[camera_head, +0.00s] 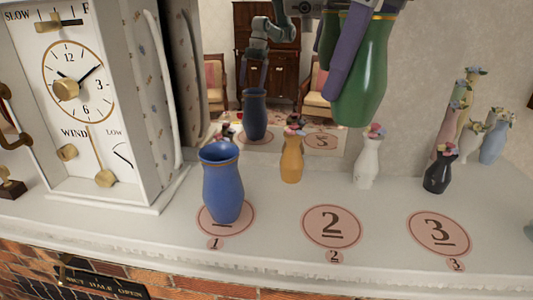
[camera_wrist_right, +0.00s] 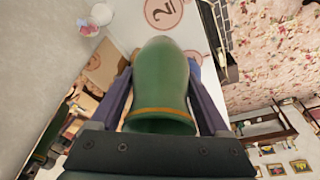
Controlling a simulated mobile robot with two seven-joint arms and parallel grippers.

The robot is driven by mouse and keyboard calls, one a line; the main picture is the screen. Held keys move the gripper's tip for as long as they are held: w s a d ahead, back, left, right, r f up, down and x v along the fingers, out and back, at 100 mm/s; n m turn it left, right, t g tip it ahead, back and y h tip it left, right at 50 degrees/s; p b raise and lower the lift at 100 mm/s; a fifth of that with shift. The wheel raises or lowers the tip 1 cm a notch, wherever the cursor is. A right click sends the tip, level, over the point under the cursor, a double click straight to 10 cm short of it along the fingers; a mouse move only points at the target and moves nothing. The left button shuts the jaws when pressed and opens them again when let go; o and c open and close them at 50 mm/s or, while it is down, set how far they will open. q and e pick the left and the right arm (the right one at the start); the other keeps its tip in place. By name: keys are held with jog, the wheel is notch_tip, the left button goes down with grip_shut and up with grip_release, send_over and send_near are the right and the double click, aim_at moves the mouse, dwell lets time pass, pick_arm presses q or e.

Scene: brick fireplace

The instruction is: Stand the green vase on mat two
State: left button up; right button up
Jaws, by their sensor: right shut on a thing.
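The green vase (camera_head: 366,82) hangs upright in the air above the mantel, upper right of mat two (camera_head: 331,227) in the head view. My right gripper (camera_head: 337,78) is shut on it, with its fingers pointing down along the vase's sides. In the right wrist view the vase (camera_wrist_right: 163,75) sits between both fingers (camera_wrist_right: 160,90), its gold-ringed mouth nearest the camera. Part of mat two (camera_wrist_right: 165,10) shows beyond its base. Mat two is bare. My left gripper does not show directly.
A blue vase (camera_head: 222,182) stands on mat one (camera_head: 243,217). Mat three (camera_head: 438,234) is empty. An orange vase (camera_head: 292,160), white vase (camera_head: 367,162) and black vase (camera_head: 439,172) stand behind. A white clock (camera_head: 85,110) fills the left. A mirror (camera_head: 213,125) reflects an arm.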

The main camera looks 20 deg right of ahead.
notch_tip(320, 180, down, 17)
jog(key=p, duration=0.4)
jog(key=shift+f, duration=0.2)
jog(key=shift+f, duration=0.2)
jog(key=o, duration=1.4)
